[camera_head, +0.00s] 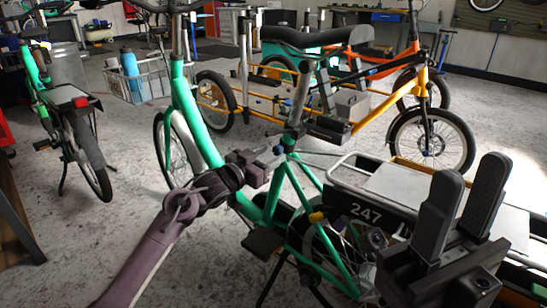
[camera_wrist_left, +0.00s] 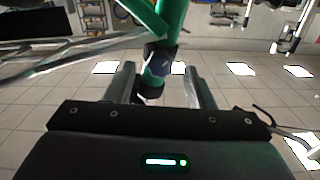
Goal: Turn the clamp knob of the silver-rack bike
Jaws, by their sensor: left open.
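The green bike (camera_head: 185,105) with a silver rear rack (camera_head: 400,185) and a "247" plate stands in front of me. A dark clamp with a small bluish part (camera_head: 278,150) sits at its seat tube below the saddle. In the left wrist view the dark clamp (camera_wrist_left: 160,60) is on the green tube, in the gap between the fingertips. My left gripper (camera_head: 268,160) is open, close to the clamp; contact cannot be told. My right gripper (camera_head: 463,205) is open and empty, its fingers pointing up in front of the rack.
A wire basket (camera_head: 150,85) with a blue bottle (camera_head: 130,70) is on the green bike's front. A yellow cargo bike (camera_head: 365,125) stands behind it. Another green bike (camera_head: 75,120) stands at the left. Grey floor (camera_head: 110,215) is free between them.

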